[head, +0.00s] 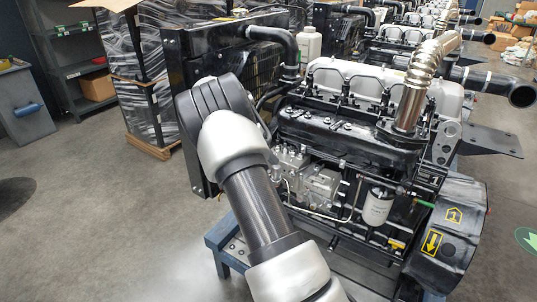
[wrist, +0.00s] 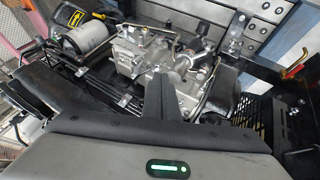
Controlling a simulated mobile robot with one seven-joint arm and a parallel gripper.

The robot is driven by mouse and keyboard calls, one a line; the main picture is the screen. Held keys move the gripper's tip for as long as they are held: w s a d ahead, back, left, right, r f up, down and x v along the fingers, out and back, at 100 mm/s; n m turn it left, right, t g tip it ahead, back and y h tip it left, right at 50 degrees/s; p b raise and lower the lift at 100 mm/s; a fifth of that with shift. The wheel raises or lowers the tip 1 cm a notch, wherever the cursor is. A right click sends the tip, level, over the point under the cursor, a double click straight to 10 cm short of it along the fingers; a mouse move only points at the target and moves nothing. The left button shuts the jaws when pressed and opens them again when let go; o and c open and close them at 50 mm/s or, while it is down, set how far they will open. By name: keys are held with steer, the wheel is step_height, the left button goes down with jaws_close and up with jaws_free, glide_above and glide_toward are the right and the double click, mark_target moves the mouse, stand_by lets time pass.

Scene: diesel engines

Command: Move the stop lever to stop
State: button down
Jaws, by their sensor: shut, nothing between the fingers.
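The engine (head: 340,140) stands to the right of my arm in the head view. The grey metal fuel pump (head: 318,183) is on its near side, and it also shows in the middle of the wrist view (wrist: 145,58). I cannot tell for sure which small part there is the stop lever, or its position. My gripper (wrist: 160,78) is shut and empty, its dark fingers pointing at the pump. Whether it touches the pump is unclear. In the head view my gripper is hidden behind my own arm.
A white filter (head: 377,205) is right of the pump. The radiator (head: 225,75) stands left of the engine, and a blue stand (head: 222,240) is below. A yellow and red part (wrist: 296,65) is at the wrist view's right. Floor at left is free.

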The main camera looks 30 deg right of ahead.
mark_target(280, 167)
steer(key=x, duration=0.6)
steer(key=shift+s+d+r+p, duration=0.15)
steer(key=shift+s+d+p, duration=0.1)
steer(key=shift+s+d, duration=0.45)
steer(key=shift+s+d+r+p, duration=0.1)
steer(key=shift+s+d+p, duration=0.1)
steer(key=shift+s+d, duration=0.45)
steer(key=shift+s+a, duration=0.1)
